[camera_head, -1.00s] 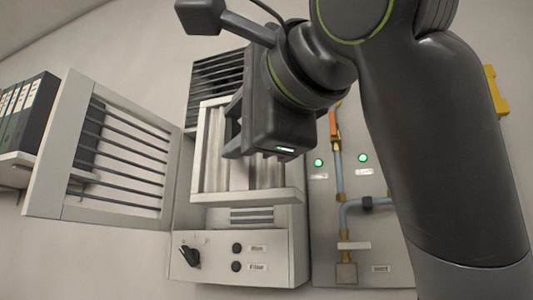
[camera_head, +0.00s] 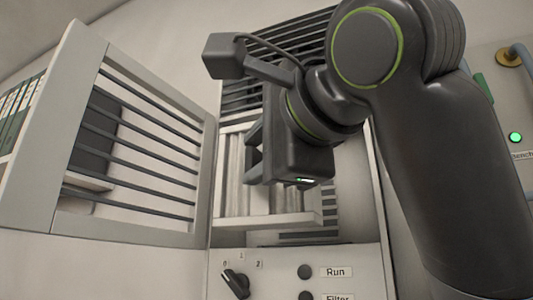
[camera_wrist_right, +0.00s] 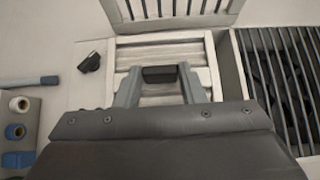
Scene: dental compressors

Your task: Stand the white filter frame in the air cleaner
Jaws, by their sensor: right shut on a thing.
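The white filter frame (camera_head: 270,218) with pleated filter stands upright in front of the air cleaner's opening, partly hidden behind my right gripper. My right gripper (camera_head: 254,155) is shut on it. In the right wrist view the gripper (camera_wrist_right: 159,76) closes over a dark grip on the frame (camera_wrist_right: 200,52). The air cleaner (camera_head: 365,190) has its slatted door (camera_head: 140,130) swung open to the left. The frame appears to be at or partly inside the opening; how deep I cannot tell. My left gripper is not in view.
Below the opening is a panel with a dark rotary knob (camera_head: 236,284) and Run button (camera_head: 305,271). Dark grille slats (camera_head: 275,60) are above. Binders (camera_head: 18,110) stand behind the door at left. A panel with a green light (camera_head: 515,137) is at right.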

